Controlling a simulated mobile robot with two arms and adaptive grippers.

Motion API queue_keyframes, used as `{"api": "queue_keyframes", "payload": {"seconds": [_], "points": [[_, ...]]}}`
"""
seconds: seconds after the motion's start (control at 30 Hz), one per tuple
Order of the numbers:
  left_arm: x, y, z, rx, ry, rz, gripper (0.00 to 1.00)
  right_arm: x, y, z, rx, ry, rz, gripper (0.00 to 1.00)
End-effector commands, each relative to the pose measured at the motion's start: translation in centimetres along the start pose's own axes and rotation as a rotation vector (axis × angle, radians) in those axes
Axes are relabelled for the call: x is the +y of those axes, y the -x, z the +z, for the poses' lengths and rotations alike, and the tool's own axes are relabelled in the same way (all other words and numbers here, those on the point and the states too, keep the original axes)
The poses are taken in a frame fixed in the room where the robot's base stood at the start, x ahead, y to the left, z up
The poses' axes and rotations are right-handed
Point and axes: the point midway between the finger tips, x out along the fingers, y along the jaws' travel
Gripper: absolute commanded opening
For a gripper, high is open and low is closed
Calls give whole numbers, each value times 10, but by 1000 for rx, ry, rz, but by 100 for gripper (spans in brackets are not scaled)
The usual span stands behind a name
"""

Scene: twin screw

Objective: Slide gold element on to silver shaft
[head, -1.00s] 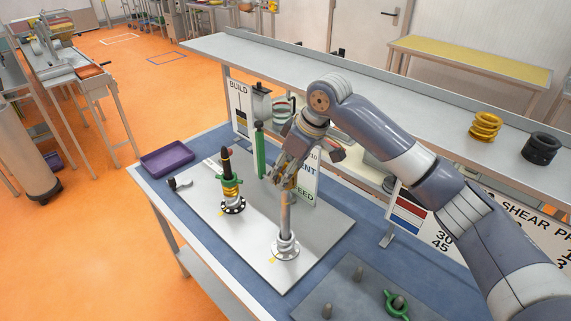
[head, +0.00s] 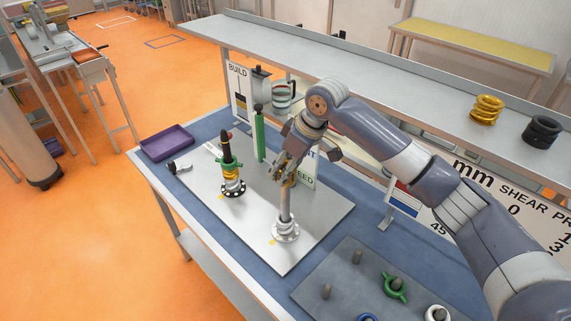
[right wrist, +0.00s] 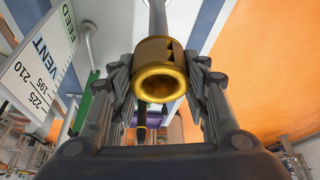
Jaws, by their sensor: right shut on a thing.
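The silver shaft (head: 286,206) stands upright from a round flanged base on the grey plate in the head view. My right gripper (head: 289,177) is at the top of the shaft, fingers pointing down toward it. It is shut on the gold element (head: 289,182), a short ring. In the right wrist view the gold element (right wrist: 162,72) sits between the fingers, its round opening facing the camera. The silver shaft (right wrist: 158,17) shows beyond it, roughly in line; I cannot tell whether its tip is inside the ring. My left gripper is not in view.
A finished-looking stack with a black tip (head: 229,165) stands left on the grey plate (head: 318,222). A green post (head: 259,135) and sign boards stand behind. A purple tray (head: 166,142) is at the far left. A peg plate with a green winged part (head: 395,288) is at front right.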

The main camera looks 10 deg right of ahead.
Motion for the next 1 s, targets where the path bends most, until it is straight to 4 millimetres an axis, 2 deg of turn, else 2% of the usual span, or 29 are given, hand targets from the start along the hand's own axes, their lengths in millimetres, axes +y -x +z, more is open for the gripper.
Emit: {"api": "queue_keyframes", "payload": {"seconds": [0.5,1.0], "points": [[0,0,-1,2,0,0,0,0,0,0,1,0,0,11],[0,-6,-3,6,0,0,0,0,-22,9,1,1,1,11]]}}
